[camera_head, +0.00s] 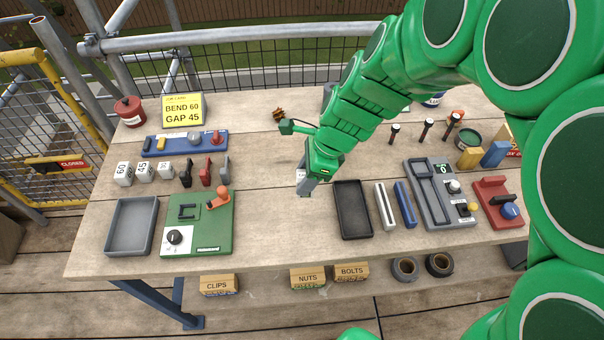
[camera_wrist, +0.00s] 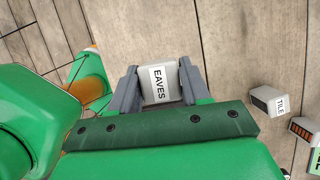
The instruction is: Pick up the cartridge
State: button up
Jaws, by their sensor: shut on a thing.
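A pale grey block labelled EAVES (camera_wrist: 158,84), which I take to be the cartridge, is between the two grey fingers of my gripper in the wrist view. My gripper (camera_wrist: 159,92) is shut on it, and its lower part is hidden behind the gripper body. In the head view my gripper (camera_head: 304,185) points down over the middle of the workbench (camera_head: 270,215). The held block is hard to make out there, and I cannot tell whether it touches the bench.
In the wrist view a block labelled TILE (camera_wrist: 268,101) lies to the right. On the bench, a dark tray (camera_head: 353,209) stands right of my gripper, and a green fixture (camera_head: 210,240) and grey tray (camera_head: 131,226) stand left. The bench middle is clear.

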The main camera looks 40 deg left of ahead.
jog(key=s+d+r, duration=0.3)
jog(key=s+d, duration=0.2)
jog(key=d, duration=0.2)
jog(key=shift+r, duration=0.35)
